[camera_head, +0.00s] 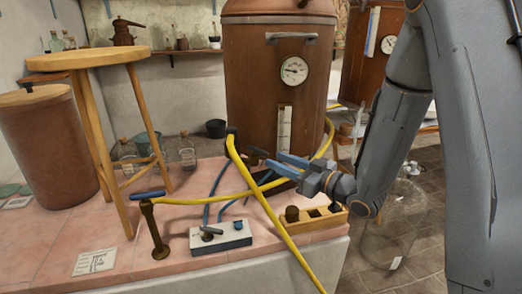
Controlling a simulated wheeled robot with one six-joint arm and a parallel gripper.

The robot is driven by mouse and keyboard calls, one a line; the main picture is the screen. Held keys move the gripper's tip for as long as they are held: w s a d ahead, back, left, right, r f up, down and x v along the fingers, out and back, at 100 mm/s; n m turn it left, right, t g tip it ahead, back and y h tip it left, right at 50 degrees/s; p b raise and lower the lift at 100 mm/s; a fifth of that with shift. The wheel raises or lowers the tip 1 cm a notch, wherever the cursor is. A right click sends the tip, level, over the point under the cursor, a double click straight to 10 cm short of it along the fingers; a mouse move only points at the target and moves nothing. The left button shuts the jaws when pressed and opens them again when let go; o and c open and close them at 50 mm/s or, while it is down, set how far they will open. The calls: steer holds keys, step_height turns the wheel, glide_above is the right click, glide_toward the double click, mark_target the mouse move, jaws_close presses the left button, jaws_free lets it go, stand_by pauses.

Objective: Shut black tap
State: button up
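My gripper (274,160) is in front of the lower part of the large copper boiler, with its two blue-grey fingers apart. A small black lever (257,152) shows at the fingertips. It looks like a tap handle on the boiler, but its base is hidden and I cannot tell if the fingers touch it. A white box (222,241) on the pink bench carries a black lever (211,230) and a small blue knob (238,226). A brass post (155,232) at left has a blue lever (148,195) on top.
The copper boiler (255,95) stands behind. A yellow hose (265,200) crosses in front of it and over the bench edge. Blue hoses (215,190) run to the white box. A yellow tray (318,222) lies below my gripper. A wooden stool (88,59) stands at left.

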mark_target(261, 150)
steer(key=x, duration=0.7)
steer(key=shift+w+a+r+p, duration=0.2)
steer(key=shift+w+a+p, duration=0.05)
steer(key=shift+p, duration=0.1)
steer(key=shift+c, duration=0.2)
jaws_close()
